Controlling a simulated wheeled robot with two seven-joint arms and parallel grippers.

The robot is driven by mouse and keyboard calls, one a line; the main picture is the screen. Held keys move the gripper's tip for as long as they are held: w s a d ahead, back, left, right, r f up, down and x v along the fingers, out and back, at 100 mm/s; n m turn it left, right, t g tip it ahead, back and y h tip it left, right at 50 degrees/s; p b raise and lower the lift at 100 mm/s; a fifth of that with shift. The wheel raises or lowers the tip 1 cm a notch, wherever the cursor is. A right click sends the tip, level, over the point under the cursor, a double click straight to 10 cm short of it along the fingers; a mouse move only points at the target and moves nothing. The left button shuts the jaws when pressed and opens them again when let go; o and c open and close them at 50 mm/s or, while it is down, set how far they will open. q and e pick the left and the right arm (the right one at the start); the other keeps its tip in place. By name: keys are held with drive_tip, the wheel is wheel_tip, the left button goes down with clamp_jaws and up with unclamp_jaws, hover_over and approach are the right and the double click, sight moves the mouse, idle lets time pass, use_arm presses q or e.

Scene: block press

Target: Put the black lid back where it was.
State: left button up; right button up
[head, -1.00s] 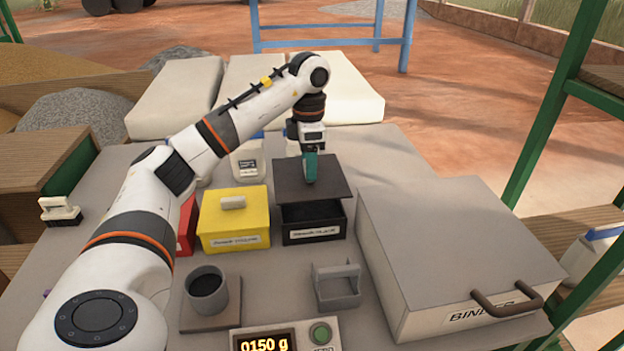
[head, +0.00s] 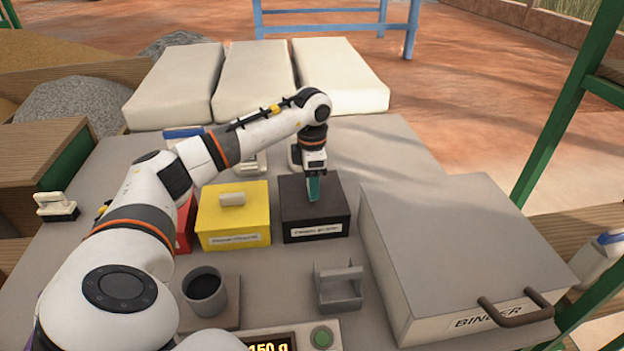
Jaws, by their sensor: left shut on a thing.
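The black lid (head: 296,200) lies over the top of the black box (head: 299,232), which stands right of the yellow box. The lid looks level and lined up with the box walls, and no opening shows. My left gripper (head: 313,196) points down at the middle of the lid and is shut on its handle, which the fingers hide. My right gripper is not in view.
The yellow lidded box (head: 233,222) stands close on the left, with a red box (head: 186,226) beyond it. A large grey binder box (head: 455,245) stands at right. A grey cup (head: 205,290), a grey holder (head: 339,287) and a scale (head: 290,342) are in front.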

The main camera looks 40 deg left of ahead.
use_arm(q)
drive_tip(key=shift+f, duration=0.2)
drive_tip(key=o, duration=0.8)
drive_tip(key=shift+o, duration=1.2)
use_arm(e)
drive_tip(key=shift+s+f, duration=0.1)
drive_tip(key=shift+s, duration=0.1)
use_arm(q)
drive_tip(key=shift+r, duration=0.1)
